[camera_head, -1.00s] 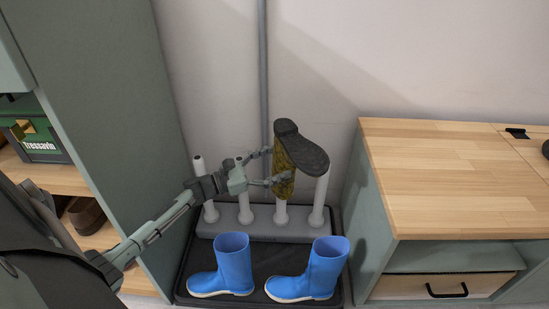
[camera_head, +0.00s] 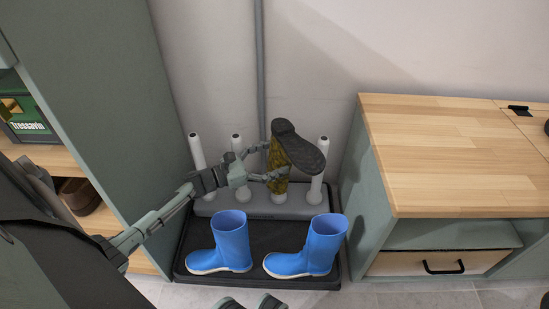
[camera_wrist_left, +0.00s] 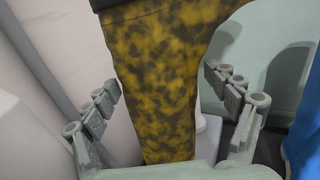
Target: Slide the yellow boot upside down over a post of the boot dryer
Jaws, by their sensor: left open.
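The yellow boot (camera_head: 278,160), mottled with dark patches, is upside down with its dark sole (camera_head: 297,147) on top. It stands over the third post from the left of the grey boot dryer (camera_head: 225,201); the boot hides most of that post. My left gripper (camera_head: 263,163) is open around the boot's shaft. In the left wrist view the boot shaft (camera_wrist_left: 160,85) runs between the two fingers, with a gap on each side.
Bare posts stand at left (camera_head: 198,152), second (camera_head: 237,152) and far right (camera_head: 320,168). Two blue boots (camera_head: 232,243) (camera_head: 322,245) stand upright on the black tray (camera_head: 255,233) in front. A green cabinet side (camera_head: 110,90) is left; a wood-topped counter (camera_head: 460,150) is right.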

